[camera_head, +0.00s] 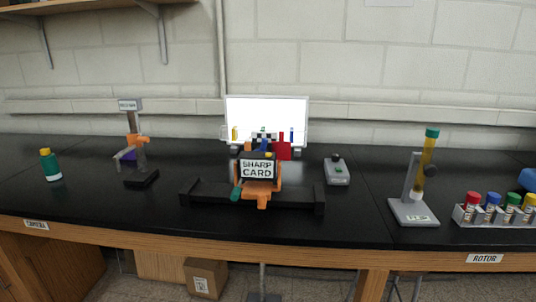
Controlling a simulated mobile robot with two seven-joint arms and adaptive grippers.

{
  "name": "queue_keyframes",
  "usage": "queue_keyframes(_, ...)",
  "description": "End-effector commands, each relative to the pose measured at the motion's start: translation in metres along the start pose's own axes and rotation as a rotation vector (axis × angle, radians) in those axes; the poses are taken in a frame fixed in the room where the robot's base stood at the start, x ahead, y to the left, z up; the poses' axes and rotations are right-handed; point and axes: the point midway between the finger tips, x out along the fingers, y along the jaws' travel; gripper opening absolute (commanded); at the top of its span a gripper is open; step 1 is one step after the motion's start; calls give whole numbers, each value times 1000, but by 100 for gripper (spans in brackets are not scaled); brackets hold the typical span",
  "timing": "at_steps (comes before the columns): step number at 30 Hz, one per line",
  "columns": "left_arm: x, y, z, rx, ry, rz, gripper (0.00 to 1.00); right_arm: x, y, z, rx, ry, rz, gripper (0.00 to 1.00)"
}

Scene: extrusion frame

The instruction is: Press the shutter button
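A small grey box (337,171) lies on the black bench right of centre. It has a dark knob at its far end and a small green spot on top, and it may carry the shutter button, but no label is readable. A card marked SHARP CARD (257,168) stands in an orange holder (262,190) on a black rail (212,192), in front of a bright white panel (267,116). Neither of my grippers is in view.
A grey stand with a yellow tube (424,165) and a rack of coloured-cap vials (497,211) are at right. Bench space around the grey box is clear.

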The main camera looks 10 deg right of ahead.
Motion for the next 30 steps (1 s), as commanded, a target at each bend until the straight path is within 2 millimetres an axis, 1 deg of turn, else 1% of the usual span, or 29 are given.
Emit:
queue_keyframes(3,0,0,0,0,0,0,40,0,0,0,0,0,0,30)
queue_keyframes(4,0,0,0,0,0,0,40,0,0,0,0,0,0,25)
queue_keyframes(5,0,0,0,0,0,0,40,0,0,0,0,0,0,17)
queue_keyframes(6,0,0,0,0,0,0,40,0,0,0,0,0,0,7)
queue_keyframes(7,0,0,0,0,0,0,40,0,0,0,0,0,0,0)
queue_keyframes(30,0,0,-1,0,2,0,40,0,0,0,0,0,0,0)
